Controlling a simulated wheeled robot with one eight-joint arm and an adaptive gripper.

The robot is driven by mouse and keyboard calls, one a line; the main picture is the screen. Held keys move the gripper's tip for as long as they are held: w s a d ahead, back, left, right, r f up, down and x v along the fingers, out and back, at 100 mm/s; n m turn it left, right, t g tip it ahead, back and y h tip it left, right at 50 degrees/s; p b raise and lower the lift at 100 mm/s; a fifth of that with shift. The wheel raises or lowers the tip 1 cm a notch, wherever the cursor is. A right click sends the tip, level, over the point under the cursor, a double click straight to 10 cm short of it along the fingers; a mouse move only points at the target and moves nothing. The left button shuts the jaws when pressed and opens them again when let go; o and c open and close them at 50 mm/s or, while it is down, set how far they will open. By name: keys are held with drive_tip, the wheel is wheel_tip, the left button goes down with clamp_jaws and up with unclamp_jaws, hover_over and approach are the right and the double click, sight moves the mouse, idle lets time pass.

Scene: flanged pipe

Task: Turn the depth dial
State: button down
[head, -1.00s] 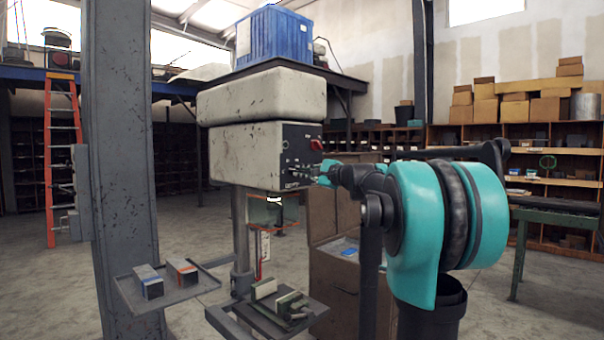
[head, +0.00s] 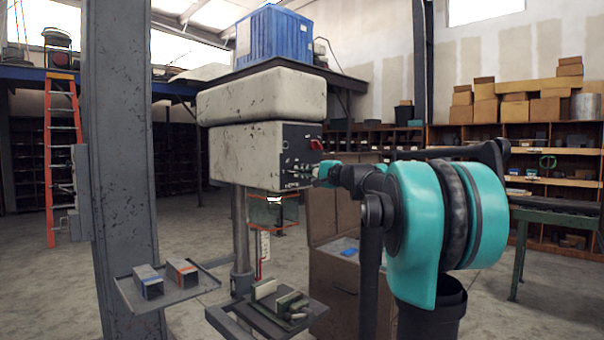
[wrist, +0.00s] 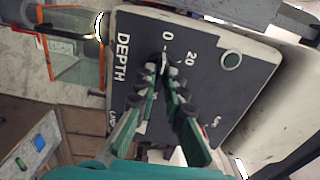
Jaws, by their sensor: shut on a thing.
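The drill press head (head: 262,155) is a worn cream housing with a dark control panel (head: 300,158) on its front. In the wrist view the panel (wrist: 235,88) reads DEPTH, with 0 and 20 marked beside a small dial (wrist: 165,59). My gripper (wrist: 167,75) is shut on the depth dial, its green fingers with dark pads on either side of it. The fingers hide most of the dial, so its exact setting is unclear. In the head view my gripper (head: 312,171) meets the panel from the right.
A red knob (head: 316,145) sits higher on the panel. A clear guard with orange edges (head: 272,212) hangs below the head, above a vise (head: 283,303). A tray with two blocks (head: 185,293) is left, beside a grey column (head: 122,170). Shelves with boxes stand behind.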

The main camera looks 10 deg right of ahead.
drive_tip(key=c, duration=1.6)
unclamp_jaws()
drive_tip(key=shift+s, duration=0.1)
drive_tip(key=v, duration=1.2)
drive_tip(key=shift+f, duration=0.1)
